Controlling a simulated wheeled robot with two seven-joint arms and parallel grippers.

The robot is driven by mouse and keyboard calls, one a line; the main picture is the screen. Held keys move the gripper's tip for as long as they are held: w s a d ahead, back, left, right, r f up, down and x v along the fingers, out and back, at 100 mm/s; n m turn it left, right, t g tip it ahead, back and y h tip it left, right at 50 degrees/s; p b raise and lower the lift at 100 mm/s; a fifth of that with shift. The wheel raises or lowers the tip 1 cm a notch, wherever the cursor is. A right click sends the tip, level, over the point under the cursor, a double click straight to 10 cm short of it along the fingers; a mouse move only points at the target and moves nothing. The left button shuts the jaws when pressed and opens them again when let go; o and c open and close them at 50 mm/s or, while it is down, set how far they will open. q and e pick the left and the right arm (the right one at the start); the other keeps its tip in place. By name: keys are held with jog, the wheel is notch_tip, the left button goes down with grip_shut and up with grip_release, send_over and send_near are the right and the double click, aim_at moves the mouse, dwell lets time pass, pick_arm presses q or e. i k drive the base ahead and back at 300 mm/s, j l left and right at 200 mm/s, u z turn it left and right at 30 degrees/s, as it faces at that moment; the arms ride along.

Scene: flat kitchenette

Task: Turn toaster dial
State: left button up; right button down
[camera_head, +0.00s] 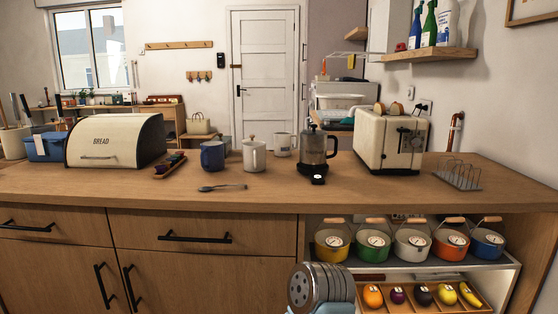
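The cream toaster (378,145) stands upright on the right part of the wooden counter. Two slices of bread (397,109) stick out of its top slots. Its narrow end panel (408,146) faces right and toward me, with a dark slot and small controls. The dial is too small to make out clearly or to read its setting. Neither of my grippers is in view, and nothing touches the toaster.
A dark coffee pot (317,150) stands close left of the toaster, with mugs farther left. A metal toast rack (458,174) sits to its right. The counter (290,188) in front is mostly clear. A wall shelf (430,58) with bottles hangs above right.

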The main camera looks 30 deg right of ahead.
aim_at(415, 142)
jog(key=z, duration=1.7)
